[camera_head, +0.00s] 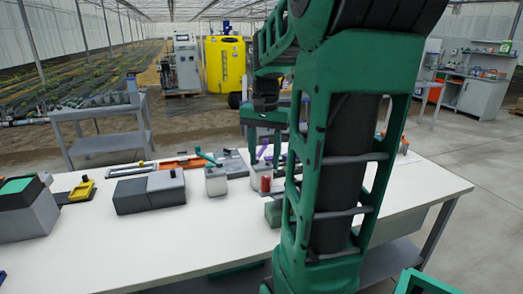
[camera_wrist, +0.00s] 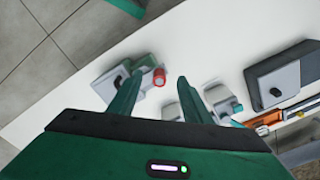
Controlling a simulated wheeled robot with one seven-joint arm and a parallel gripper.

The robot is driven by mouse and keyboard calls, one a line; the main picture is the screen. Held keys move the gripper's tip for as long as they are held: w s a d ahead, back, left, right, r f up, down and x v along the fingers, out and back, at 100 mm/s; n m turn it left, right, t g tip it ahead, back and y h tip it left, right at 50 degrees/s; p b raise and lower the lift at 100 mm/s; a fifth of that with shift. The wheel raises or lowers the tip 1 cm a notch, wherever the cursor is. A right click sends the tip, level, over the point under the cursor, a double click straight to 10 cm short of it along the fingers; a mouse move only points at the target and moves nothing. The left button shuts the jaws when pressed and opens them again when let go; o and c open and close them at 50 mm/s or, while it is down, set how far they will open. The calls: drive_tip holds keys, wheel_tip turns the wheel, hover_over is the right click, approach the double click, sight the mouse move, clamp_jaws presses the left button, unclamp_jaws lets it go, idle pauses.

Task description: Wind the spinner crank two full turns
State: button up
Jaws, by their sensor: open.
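A small red upright knob (camera_wrist: 159,77), which looks like the spinner crank's handle, stands by a grey and green block (camera_wrist: 128,72) near the table edge. The red knob also shows in the head view (camera_head: 266,184), beside a whitish box. My gripper (camera_wrist: 159,84) is open, with its two green fingers apart. In the wrist view the knob appears between the fingertips; I cannot tell how far it is below them or whether they touch it. My arm hides part of this area in the head view, and the crank's arm and pivot are not clear.
A whitish box with a teal lever (camera_head: 215,180) stands left of the knob. A dark grey box (camera_head: 150,192) and a yellow tool (camera_head: 82,191) lie farther left on the white table (camera_head: 190,240).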

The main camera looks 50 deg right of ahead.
sight(266, 176)
drive_tip(key=d, duration=0.1)
drive_tip(key=w+d, duration=0.1)
drive_tip(key=d+m, duration=0.1)
drive_tip(key=shift+w+r, duration=0.3)
drive_tip(key=shift+r, duration=0.05)
drive_tip(key=shift+d+f, duration=0.1)
wheel_tip(266, 176, down, 10)
drive_tip(key=shift+w+f, duration=0.1)
drive_tip(key=shift+f, duration=0.1)
clamp_jaws()
drive_tip(key=c, duration=0.9)
unclamp_jaws()
